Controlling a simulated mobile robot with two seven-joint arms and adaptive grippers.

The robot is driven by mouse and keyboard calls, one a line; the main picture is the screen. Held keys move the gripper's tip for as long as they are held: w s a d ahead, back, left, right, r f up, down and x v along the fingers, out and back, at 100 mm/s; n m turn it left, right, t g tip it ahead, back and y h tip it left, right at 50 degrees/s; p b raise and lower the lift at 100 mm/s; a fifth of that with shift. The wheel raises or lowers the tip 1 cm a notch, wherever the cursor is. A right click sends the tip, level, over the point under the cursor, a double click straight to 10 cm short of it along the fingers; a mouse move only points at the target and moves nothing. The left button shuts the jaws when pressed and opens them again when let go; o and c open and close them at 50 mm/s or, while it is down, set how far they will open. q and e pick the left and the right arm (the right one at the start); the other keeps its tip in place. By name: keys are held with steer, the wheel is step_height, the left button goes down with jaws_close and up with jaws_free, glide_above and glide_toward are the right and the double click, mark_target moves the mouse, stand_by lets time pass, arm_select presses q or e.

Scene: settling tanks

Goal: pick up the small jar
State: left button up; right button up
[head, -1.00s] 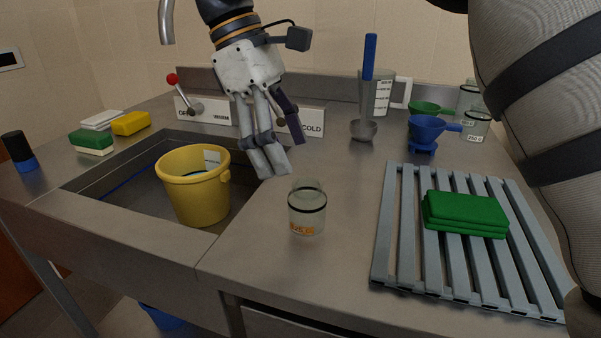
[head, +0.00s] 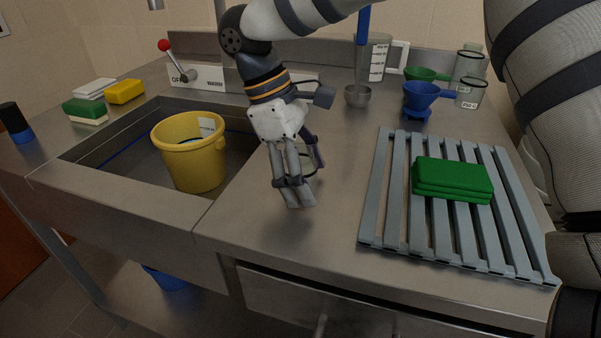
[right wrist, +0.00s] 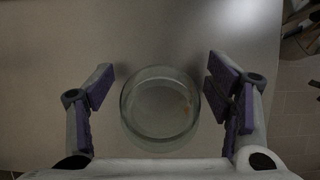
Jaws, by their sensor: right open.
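The small jar (right wrist: 160,105) is clear glass and round. In the right wrist view I look down on its rim, and it stands between the two sides of my right gripper (right wrist: 160,86). The fingers are spread, with a visible gap on each side of the jar. In the head view my right gripper (head: 305,186) points down at the counter's front part, and its fingers largely hide the jar. My left gripper is not in view.
A slatted grey rack (head: 370,215) with green cloths (head: 452,180) lies to the right. The sink with a yellow bucket (head: 190,160) is to the left.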

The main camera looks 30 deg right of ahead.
mark_target(307, 162)
steer(key=c, duration=1.4)
steer(key=shift+o, duration=0.2)
steer(key=shift+w+r, duration=0.1)
steer(key=shift+r, duration=0.3)
steer(key=r, duration=0.3)
steer(key=shift+a, duration=0.3)
steer(key=a+r, duration=0.2)
steer(key=r, duration=0.1)
steer(key=a+r, duration=0.1)
steer(key=a, duration=0.1)
steer(key=shift+w+r+b, duration=0.25)
steer(key=shift+w+b, duration=0.05)
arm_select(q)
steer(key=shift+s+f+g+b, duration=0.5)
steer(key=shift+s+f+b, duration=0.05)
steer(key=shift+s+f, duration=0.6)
arm_select(e)
steer(key=a+r, duration=0.1)
steer(key=a, duration=0.2)
steer(key=a+r, duration=0.2)
steer(key=a, duration=0.1)
steer(key=w+a+r, duration=0.1)
steer(key=a, duration=0.2)
steer(key=shift+a+r, duration=0.2)
steer(key=shift+r, duration=0.15)
